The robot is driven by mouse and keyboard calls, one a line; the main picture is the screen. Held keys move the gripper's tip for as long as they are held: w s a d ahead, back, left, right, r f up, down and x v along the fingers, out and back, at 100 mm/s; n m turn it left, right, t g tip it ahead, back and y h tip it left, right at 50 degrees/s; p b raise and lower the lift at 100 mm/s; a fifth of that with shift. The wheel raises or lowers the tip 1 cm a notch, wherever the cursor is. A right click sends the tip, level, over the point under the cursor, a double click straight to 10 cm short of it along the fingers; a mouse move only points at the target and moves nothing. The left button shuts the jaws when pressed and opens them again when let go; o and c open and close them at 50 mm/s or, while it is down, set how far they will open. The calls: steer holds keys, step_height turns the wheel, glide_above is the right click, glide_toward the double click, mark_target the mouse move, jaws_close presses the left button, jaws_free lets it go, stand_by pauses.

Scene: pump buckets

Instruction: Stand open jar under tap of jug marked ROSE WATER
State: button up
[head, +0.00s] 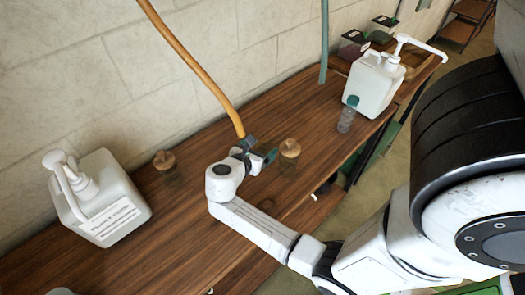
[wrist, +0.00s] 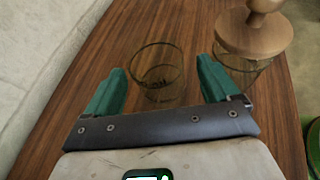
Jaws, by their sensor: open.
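An open, clear glass jar (wrist: 158,90) stands on the wooden bench in the wrist view, between the teal fingers of my gripper (wrist: 160,66). The fingers are open, with a gap visible on each side. In the head view my gripper (head: 258,155) is low over the middle of the bench, and I cannot make out the open jar there. A white pump jug (head: 374,84) stands at the far right end; no lettering is readable on it. Another white pump jug (head: 105,200) stands at the left; its label is too blurred to read surely. ROSE WATER is not legible anywhere.
A jar with a wooden knob lid (wrist: 252,38) stands close beside my right finger. Wooden-lidded jars stand left (head: 164,160) and right (head: 290,148) of my gripper. An orange hose (head: 190,60) hangs near my gripper.

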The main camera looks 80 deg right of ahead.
mark_target(266, 136)
steer(key=shift+x, duration=2.3)
steer(key=shift+w, duration=0.1)
steer(key=c, duration=1.4)
steer(key=shift+r, duration=0.55)
steer(key=shift+w+a+r, duration=0.1)
steer(key=shift+a+r, duration=0.15)
steer(key=shift+r, duration=0.35)
steer(key=shift+w+a+r, duration=0.1)
steer(key=shift+a+r, duration=0.15)
steer(key=shift+r, duration=0.3)
steer(key=w+a+b, duration=0.1)
steer(key=w+a, duration=0.1)
steer(key=a, duration=0.6)
steer(key=w+a+b, duration=0.1)
steer(key=a, duration=0.7)
steer(key=shift+w+a, duration=0.25)
steer(key=shift+w, duration=0.1)
